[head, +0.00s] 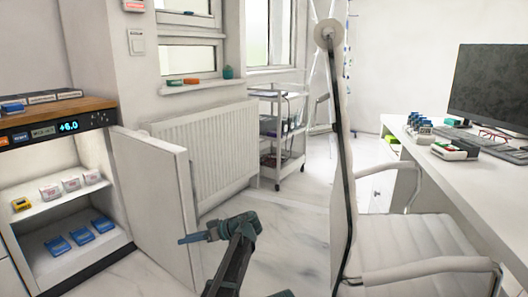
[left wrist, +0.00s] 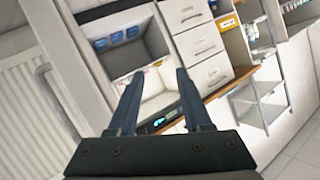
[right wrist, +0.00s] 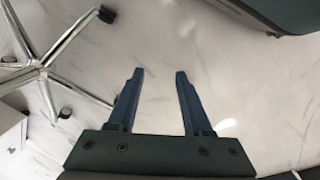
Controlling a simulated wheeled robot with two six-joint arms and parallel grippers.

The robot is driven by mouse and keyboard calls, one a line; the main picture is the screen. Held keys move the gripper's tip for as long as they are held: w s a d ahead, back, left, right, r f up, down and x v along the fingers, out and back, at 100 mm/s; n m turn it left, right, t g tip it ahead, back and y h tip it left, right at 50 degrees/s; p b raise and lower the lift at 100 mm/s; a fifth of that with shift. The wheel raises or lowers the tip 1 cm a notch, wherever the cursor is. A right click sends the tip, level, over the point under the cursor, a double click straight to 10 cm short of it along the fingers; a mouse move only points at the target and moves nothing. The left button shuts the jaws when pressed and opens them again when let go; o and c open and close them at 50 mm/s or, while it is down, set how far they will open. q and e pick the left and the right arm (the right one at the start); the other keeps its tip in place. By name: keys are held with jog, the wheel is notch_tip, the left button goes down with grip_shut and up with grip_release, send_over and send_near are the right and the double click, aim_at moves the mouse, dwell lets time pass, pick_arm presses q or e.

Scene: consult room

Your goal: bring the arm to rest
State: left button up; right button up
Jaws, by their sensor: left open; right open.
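My left gripper (head: 192,238) is in the lower middle of the head view, in front of the open white fridge door (head: 152,190), and its fingers point left. In the left wrist view its two fingers (left wrist: 157,90) are apart with nothing between them. The lit fridge shows beyond them. My right gripper (right wrist: 158,85) is open and empty in the right wrist view, above the pale marble floor. It is not clearly seen in the head view.
The open fridge (head: 35,225) holds several small boxes on its shelves. A white office chair (head: 415,235) stands at the right, before a desk (head: 440,170) with a monitor (head: 490,85). A radiator (head: 205,150) and a cart (head: 283,150) stand behind. Marble floor (head: 300,235) is free between.

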pick_arm(q)
jog(key=s+f+m+h, duration=0.6)
jog(key=s+f, duration=0.4)
jog(key=s, duration=0.4)
jog(key=s+d+f+m+h, duration=0.2)
jog(key=s+d+m+h, duration=0.15)
jog(key=s, duration=0.25)
jog(key=s+d+f+m+h, duration=0.3)
jog(key=s+d+h, duration=0.15)
jog(key=s, duration=0.25)
jog(key=s+d+r+m+g+y+p, duration=0.1)
jog(key=s+d+r+m+p, duration=0.35)
jog(key=d+r+p, duration=0.85)
notch_tip(320, 180, up, 39)
jog(key=a+p, duration=0.2)
jog(key=p, duration=3.6)
jog(key=shift+s, duration=0.4)
jog(key=shift+f, duration=0.1)
